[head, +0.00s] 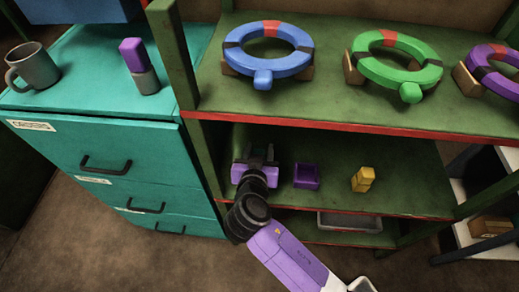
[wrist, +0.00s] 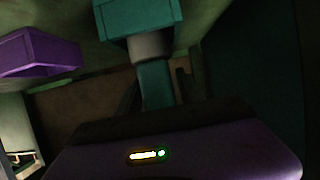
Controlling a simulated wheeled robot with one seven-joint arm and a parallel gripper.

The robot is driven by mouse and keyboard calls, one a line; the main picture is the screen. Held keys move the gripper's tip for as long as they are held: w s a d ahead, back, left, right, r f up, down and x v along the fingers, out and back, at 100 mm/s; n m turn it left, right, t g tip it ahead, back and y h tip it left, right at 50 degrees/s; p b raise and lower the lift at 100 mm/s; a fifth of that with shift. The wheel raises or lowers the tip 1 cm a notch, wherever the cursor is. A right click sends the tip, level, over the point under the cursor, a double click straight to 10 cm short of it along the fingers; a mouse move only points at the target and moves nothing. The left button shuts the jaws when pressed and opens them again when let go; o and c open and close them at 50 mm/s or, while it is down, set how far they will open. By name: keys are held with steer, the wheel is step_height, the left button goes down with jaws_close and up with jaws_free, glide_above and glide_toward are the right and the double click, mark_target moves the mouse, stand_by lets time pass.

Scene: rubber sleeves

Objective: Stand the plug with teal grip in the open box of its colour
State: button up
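The plug with teal grip (wrist: 155,84) shows in the wrist view, with its grey body (wrist: 150,45) at the mouth of the teal box (wrist: 128,17). The body's far end is hidden by the box wall, so it appears to be in the box. My gripper (wrist: 160,88) has a finger on each side of the teal grip, and a narrow gap shows beside the right finger. In the head view my gripper (head: 260,153) reaches into the lower shelf; I cannot make out the teal box or plug there.
A purple box (head: 306,176) stands right of my gripper, with a yellow block-like item (head: 362,180) further right. The upper shelf board (head: 330,112) is overhead, carrying several rings. A purple-gripped plug (head: 138,66) and a mug (head: 34,66) stand on the teal cabinet (head: 80,100).

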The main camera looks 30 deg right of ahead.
steer(key=shift+o, duration=0.3)
steer(key=shift+r, duration=0.1)
steer(key=shift+r, duration=0.15)
steer(key=p+v, duration=0.1)
steer(key=v, duration=1.1)
steer(key=s+f+n+y, duration=0.6)
steer(key=s+f, duration=0.2)
steer(key=s, duration=0.4)
steer(key=s+d+r+n+t+y, duration=0.1)
steer(key=s+d+r+t, duration=0.3)
steer(key=s+r, duration=0.9)
steer(key=shift+s+r+y, duration=0.4)
steer(key=shift+s, duration=0.1)
